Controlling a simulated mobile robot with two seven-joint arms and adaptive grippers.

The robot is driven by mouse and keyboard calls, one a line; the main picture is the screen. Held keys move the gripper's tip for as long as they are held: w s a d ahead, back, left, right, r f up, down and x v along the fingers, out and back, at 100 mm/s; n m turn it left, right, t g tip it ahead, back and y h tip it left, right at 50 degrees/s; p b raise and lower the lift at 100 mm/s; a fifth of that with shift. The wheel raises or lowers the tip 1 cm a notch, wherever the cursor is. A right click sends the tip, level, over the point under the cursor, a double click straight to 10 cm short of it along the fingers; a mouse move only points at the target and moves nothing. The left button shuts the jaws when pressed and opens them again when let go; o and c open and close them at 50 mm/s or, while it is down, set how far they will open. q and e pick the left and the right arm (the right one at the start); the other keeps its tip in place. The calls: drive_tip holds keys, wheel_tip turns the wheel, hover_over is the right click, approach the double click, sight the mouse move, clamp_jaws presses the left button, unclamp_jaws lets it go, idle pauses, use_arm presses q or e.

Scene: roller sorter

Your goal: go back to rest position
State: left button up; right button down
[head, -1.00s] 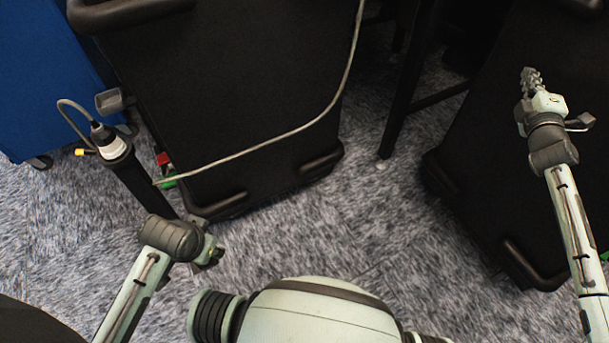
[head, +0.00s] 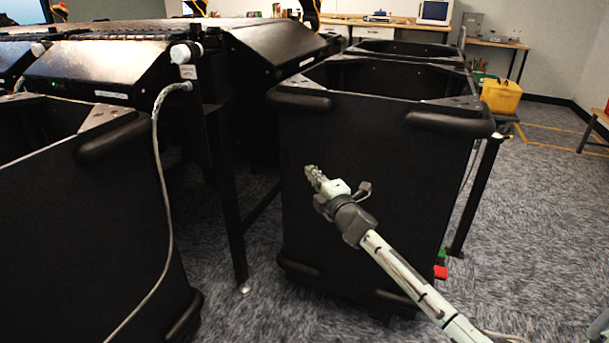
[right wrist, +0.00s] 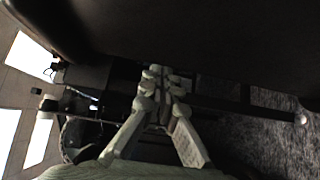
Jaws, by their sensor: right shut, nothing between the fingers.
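My right gripper (head: 313,174) shows in the head view in front of a tall black bin, on the arm that comes in from the lower right. Its fingers point up and to the left, and they are shut and empty. In the right wrist view the closed fingers (right wrist: 165,78) meet near the middle of the picture, with nothing between them. My left gripper is outside the head view.
The black bin (head: 375,190) stands behind my right gripper; another black bin (head: 80,230) stands at left. A roller sorter (head: 110,60) with a hanging grey cable (head: 165,215) is between and behind them. A yellow bin (head: 501,96) stands at right. Carpet (head: 540,230) is clear at right.

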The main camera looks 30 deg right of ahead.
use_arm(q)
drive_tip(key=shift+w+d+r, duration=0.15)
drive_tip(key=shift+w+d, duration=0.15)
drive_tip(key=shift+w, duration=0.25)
use_arm(e)
drive_tip(key=s, duration=0.8)
drive_tip(key=shift+s+f, duration=0.15)
drive_tip(key=shift+f, duration=0.05)
